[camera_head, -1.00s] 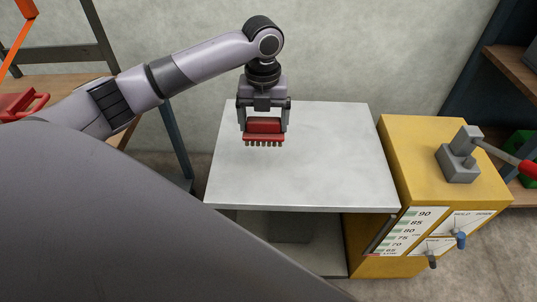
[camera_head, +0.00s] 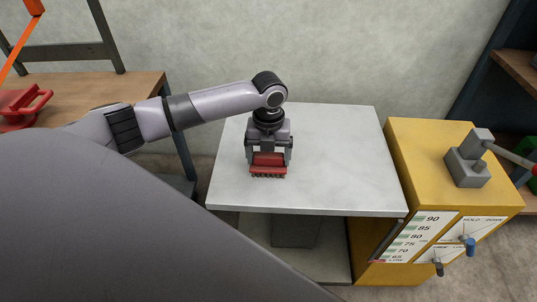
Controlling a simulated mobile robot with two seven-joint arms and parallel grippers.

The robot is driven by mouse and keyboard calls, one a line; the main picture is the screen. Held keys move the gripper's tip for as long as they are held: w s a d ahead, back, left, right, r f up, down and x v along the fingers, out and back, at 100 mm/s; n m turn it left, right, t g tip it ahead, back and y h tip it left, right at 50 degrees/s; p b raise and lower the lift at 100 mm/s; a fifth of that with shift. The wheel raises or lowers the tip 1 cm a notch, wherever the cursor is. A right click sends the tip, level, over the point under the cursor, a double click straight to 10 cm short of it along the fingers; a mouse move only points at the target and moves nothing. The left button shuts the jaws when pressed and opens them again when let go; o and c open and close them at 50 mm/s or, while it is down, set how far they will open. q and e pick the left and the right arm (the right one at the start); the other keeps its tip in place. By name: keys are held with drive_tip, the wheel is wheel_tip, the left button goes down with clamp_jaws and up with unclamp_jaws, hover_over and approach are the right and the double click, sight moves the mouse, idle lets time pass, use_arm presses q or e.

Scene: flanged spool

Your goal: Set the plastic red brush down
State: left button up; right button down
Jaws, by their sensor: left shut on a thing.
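The red brush (camera_head: 268,166) is in the head view, over the left part of the light grey tabletop (camera_head: 345,160), with its bristles facing down. My left gripper (camera_head: 269,155) points down from above and is shut on the brush's red body. The bristles look to be at or very close to the tabletop; I cannot tell whether they touch. The gripper hides the brush's upper part. My right gripper is not in view.
A yellow machine (camera_head: 418,150) with a grey lever block (camera_head: 467,165) and a scale panel stands right of the table. A wooden bench (camera_head: 90,95) with a red tool (camera_head: 22,108) is at the left. The tabletop around the brush is clear.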

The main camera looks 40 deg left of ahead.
sight(269, 154)
use_arm(q)
drive_tip(key=shift+f, duration=0.15)
drive_tip(key=o, duration=0.8)
wheel_tip(269, 154, up, 12)
drive_tip(key=shift+r+p, duration=0.2)
drive_tip(key=shift+p, duration=0.95)
drive_tip(key=s+d+f+n+t+h+p, duration=0.2)
drive_tip(key=s+d+f+n+t+p, duration=0.1)
drive_tip(key=d+f+n, duration=0.3)
drive_tip(key=s+d+f+n+t+h+p, duration=0.25)
drive_tip(key=d+f+n+p, duration=0.2)
drive_tip(key=d+n, duration=0.35)
drive_tip(key=s+a+n+t+p, duration=0.1)
drive_tip(key=s+n, duration=0.3)
drive_tip(key=s+a+n+t+y+p, duration=0.1)
drive_tip(key=s+a+n+t, duration=0.1)
drive_tip(key=s+n, duration=0.2)
drive_tip(key=s+a+r+n+t+y+p, duration=0.1)
drive_tip(key=s+n+t+p, duration=0.1)
drive_tip(key=s+n, duration=0.3)
drive_tip(key=shift+a, duration=0.25)
